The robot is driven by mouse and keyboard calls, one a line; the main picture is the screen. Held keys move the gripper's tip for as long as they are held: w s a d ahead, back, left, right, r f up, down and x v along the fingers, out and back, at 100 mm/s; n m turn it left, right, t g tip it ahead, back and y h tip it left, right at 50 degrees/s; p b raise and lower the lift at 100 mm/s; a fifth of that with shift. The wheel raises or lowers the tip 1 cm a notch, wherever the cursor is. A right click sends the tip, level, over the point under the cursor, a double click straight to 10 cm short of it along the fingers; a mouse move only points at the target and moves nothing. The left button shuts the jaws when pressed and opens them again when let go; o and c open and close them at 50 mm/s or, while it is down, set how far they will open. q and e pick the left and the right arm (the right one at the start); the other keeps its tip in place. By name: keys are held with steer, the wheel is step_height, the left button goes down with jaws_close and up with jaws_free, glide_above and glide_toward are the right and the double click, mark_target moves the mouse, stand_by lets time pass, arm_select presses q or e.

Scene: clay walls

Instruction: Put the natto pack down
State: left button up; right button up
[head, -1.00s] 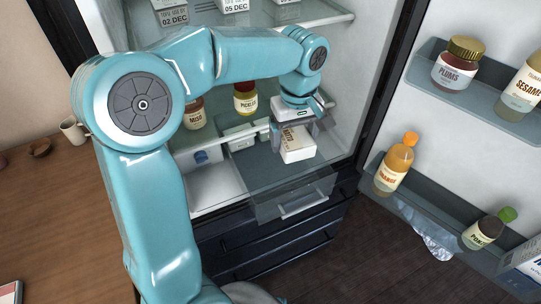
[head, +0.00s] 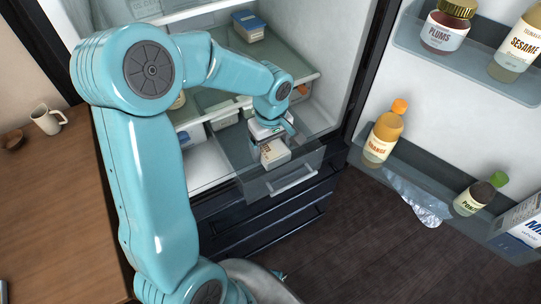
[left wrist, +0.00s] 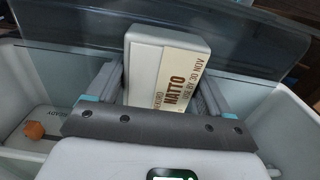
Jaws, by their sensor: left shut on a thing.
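The natto pack (head: 275,154) is a small white box with a cream label and brown print. My left gripper (head: 270,141) is shut on it, with one finger on each side. The pack is at the pulled-out clear drawer (head: 255,188) of the fridge, just behind its front panel. In the left wrist view the natto pack (left wrist: 166,68) is tilted between the fingers, with drawer walls on both sides. Whether its underside touches the drawer floor is hidden. My right gripper is not in view.
The open fridge door on the right holds an orange-capped bottle (head: 384,133), a green-capped bottle (head: 478,196) and jars. A blue-topped box (head: 248,26) stands on an upper shelf. A wooden counter (head: 60,215) with a mug (head: 46,119) lies at left.

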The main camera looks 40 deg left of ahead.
mark_target(271, 154)
arm_select(q)
step_height(271, 154, down, 4)
steer(key=shift+w+f, duration=0.1)
steer(key=shift+f, duration=0.15)
steer(key=shift+b, duration=0.4)
steer(key=o, duration=0.9)
steer(key=shift+f, duration=0.1)
steer(key=shift+o, duration=0.2)
steer(key=shift+r, duration=0.55)
step_height(271, 154, up, 11)
steer(key=shift+r+p, duration=0.15)
steer(key=shift+p, duration=0.7)
